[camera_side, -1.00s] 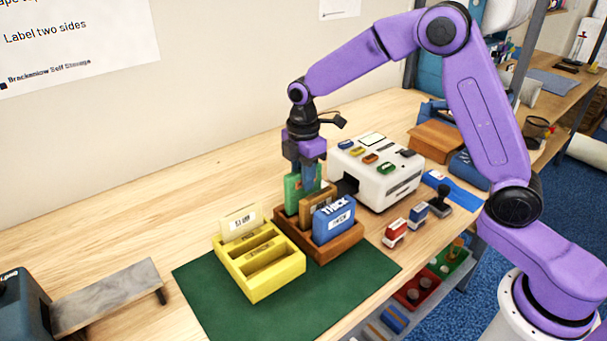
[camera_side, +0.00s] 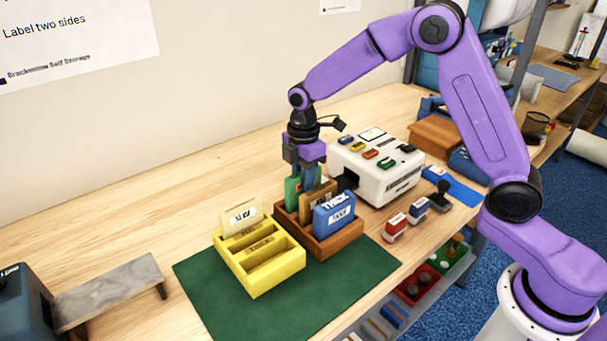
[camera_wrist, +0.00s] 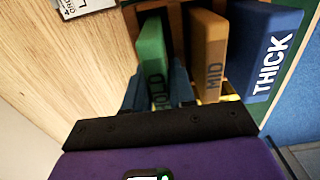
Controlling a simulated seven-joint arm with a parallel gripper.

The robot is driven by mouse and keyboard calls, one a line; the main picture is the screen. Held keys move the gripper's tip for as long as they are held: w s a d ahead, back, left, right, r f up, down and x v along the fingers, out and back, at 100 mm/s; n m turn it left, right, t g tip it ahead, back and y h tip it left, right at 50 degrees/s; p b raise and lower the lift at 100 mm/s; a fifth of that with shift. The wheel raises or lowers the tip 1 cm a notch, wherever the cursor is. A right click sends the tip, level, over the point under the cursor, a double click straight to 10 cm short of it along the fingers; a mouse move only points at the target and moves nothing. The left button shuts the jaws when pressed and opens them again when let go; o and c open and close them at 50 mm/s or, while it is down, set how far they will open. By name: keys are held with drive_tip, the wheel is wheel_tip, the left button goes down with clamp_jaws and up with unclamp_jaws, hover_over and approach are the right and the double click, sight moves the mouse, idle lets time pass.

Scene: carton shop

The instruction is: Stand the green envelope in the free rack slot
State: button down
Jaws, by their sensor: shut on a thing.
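The green envelope (camera_side: 291,191) stands in the brown wooden box, behind a tan envelope marked MID (camera_side: 318,203) and a blue one marked THICK (camera_side: 335,212). My gripper (camera_side: 306,179) reaches down into the back of the box and is shut on the green envelope. In the wrist view, the green envelope (camera_wrist: 151,55) lies between the fingers of my gripper (camera_wrist: 158,90), with the tan envelope close beside it. The yellow rack (camera_side: 262,284) stands left of the box. A cream envelope (camera_side: 241,217) stands in its back slot; the slots in front look empty.
The brown box (camera_side: 337,246) and the rack stand close together on a green mat (camera_side: 215,312). A white machine (camera_side: 378,178) is close behind the box at right. Stamps (camera_side: 397,226) stand right of the box.

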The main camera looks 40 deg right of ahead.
drive_tip(key=shift+f, duration=0.25)
drive_tip(key=c, duration=0.9)
unclamp_jaws()
drive_tip(key=shift+o, duration=0.2)
drive_tip(key=shift+r, duration=3)
